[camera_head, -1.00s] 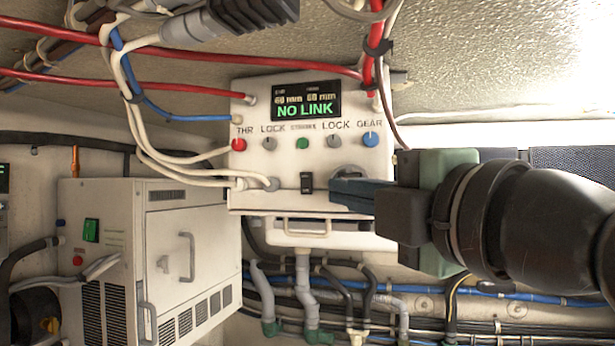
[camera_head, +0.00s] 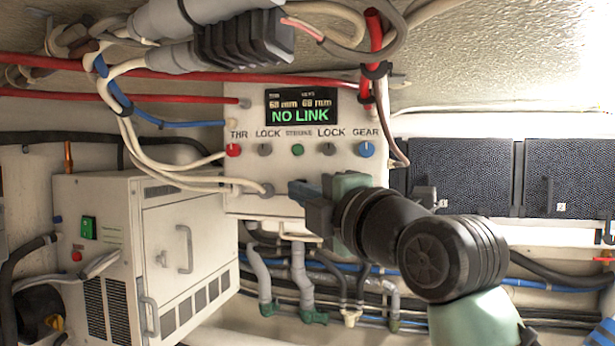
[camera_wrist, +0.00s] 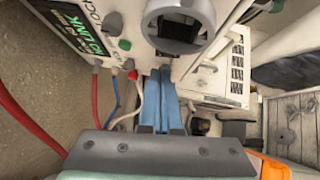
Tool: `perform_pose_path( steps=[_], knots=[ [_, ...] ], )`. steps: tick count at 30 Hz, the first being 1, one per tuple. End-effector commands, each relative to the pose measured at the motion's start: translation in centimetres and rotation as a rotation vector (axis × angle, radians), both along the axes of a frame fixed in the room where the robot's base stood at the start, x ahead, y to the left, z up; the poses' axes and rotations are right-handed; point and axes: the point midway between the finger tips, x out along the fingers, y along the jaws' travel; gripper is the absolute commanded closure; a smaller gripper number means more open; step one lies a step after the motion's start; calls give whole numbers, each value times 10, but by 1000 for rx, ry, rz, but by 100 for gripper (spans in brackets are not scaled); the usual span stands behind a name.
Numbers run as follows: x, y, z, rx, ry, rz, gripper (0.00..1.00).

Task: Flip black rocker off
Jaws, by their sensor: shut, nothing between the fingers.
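The white control panel (camera_head: 240,120) shows a NO LINK display (camera_head: 303,105) above a row of knobs. In the wrist view the shut fingers (camera_wrist: 161,74) lie close to the panel's lower edge, beside a grey ring (camera_wrist: 180,45). I cannot tell whether the tips touch the panel or the rocker.
A red knob (camera_head: 233,150), green knob (camera_head: 298,150) and blue knob (camera_head: 366,149) sit above my fingers. White cables (camera_head: 180,178) run into the panel's left side. A white cabinet (camera_head: 160,220) stands at left. Pipes (camera_head: 301,275) and hoses run below.

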Motion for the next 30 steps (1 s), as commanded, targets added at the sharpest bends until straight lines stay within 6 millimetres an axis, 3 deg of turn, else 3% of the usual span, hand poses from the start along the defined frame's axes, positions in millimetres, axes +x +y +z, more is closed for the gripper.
perform_pose_path(
  steps=[6, 17, 22, 30],
  knots=[
    [14, -4, 2, -1, 1, 2, 100],
    [16, -5, 2, -1, 1, 2, 100],
    [22, -7, 10, 22, 69, 1, 100],
    [22, -6, 5, 23, 71, 1, 100]
  ],
)
